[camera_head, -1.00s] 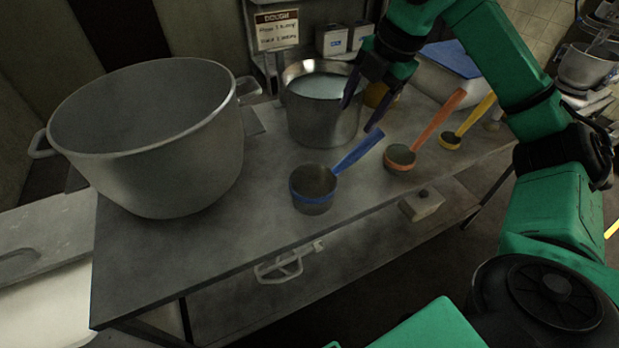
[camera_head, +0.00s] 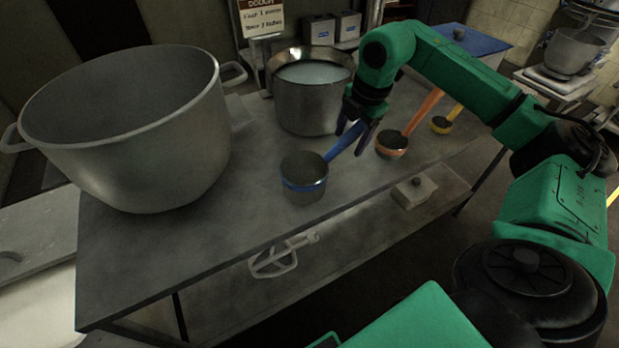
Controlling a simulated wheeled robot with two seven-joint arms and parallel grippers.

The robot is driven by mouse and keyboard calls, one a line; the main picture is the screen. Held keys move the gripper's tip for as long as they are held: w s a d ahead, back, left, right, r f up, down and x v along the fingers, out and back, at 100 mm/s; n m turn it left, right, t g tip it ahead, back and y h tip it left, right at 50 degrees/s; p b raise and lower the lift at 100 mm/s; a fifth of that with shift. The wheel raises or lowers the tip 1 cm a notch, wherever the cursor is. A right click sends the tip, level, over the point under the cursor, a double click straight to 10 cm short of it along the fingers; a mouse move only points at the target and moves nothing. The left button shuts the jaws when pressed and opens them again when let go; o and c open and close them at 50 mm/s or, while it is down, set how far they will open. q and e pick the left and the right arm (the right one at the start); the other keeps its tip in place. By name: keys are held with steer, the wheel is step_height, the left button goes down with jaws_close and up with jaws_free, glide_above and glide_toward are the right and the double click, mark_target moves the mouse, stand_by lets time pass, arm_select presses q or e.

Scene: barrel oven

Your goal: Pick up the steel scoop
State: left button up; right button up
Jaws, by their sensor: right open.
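Three steel scoops with coloured handles stand in a row on the steel table. The blue-handled scoop (camera_head: 304,179) is nearest, its cup upright and its handle slanting up to the right. The orange-handled scoop (camera_head: 392,146) and the yellow-handled scoop (camera_head: 441,125) stand farther right. My right gripper (camera_head: 351,141) is open and points down at the upper end of the blue handle. Its fingers appear on either side of that handle; whether they touch it I cannot tell. My left gripper is out of view.
A large empty pot (camera_head: 130,130) fills the table's left side. A steel bucket (camera_head: 310,105) with pale contents stands behind the blue-handled scoop. A whisk-like beater (camera_head: 275,262) and a small box (camera_head: 414,192) lie on the lower shelf. The table's front middle is clear.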

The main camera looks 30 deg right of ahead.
steer(key=shift+r, duration=0.1)
jaws_close()
